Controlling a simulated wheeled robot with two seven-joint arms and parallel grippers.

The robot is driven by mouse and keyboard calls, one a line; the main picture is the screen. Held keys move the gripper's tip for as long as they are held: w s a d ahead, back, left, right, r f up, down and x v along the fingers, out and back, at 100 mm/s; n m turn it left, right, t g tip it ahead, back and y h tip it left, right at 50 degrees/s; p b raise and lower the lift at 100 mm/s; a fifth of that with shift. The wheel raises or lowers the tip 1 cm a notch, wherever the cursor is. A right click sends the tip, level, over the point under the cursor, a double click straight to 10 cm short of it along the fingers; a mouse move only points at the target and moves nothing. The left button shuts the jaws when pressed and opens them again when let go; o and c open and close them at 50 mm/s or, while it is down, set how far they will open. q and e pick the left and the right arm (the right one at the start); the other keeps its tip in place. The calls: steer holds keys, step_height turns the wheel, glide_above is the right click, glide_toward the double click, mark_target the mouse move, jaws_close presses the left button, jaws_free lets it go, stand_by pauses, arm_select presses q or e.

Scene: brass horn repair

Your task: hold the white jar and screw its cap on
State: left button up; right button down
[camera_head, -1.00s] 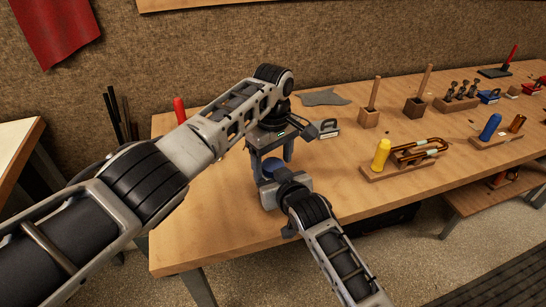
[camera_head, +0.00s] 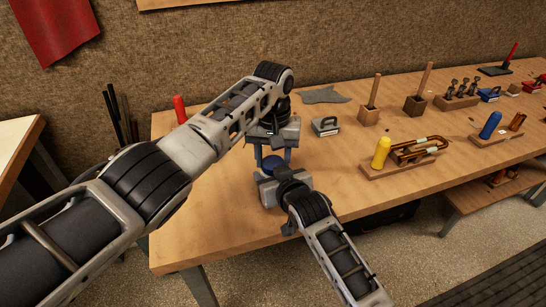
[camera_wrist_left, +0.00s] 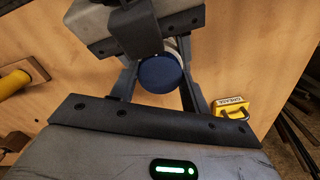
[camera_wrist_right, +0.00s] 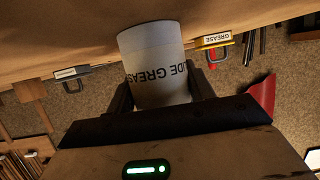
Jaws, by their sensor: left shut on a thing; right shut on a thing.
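The white jar (camera_wrist_right: 158,70) with dark grease lettering is between the fingers of my right gripper (camera_wrist_right: 160,92), which is shut on it. The blue cap (camera_wrist_left: 160,74) is between the fingers of my left gripper (camera_head: 271,158), which is shut on it. In the left wrist view a sliver of the jar (camera_wrist_left: 174,46) shows right behind the cap. Whether the cap sits level on the jar is hidden. In the head view the cap (camera_head: 271,164) is above my right gripper (camera_head: 280,185), and the jar is hidden there.
A yellow block labelled GREASE (camera_wrist_left: 230,108) is near the table edge. A grey block with a handle (camera_head: 325,126) stands right of my left gripper. A wooden rack with a yellow bottle (camera_head: 381,152) is farther right. The front of the table (camera_head: 215,235) is clear.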

arm_select(q)
steer(key=o, duration=1.1)
steer(key=shift+r, duration=2.25)
steer(key=shift+o, duration=0.2)
steer(key=shift+w+r+n, duration=0.1)
steer(key=shift+r+n, duration=0.45)
steer(key=shift+n, duration=0.45)
steer(key=r+n, duration=0.1)
steer(key=n, duration=0.2)
steer(key=shift+r, duration=0.15)
steer(key=n, duration=0.2)
steer(key=r+n, duration=0.1)
steer(key=n, duration=0.1)
steer(key=shift+n, duration=0.4)
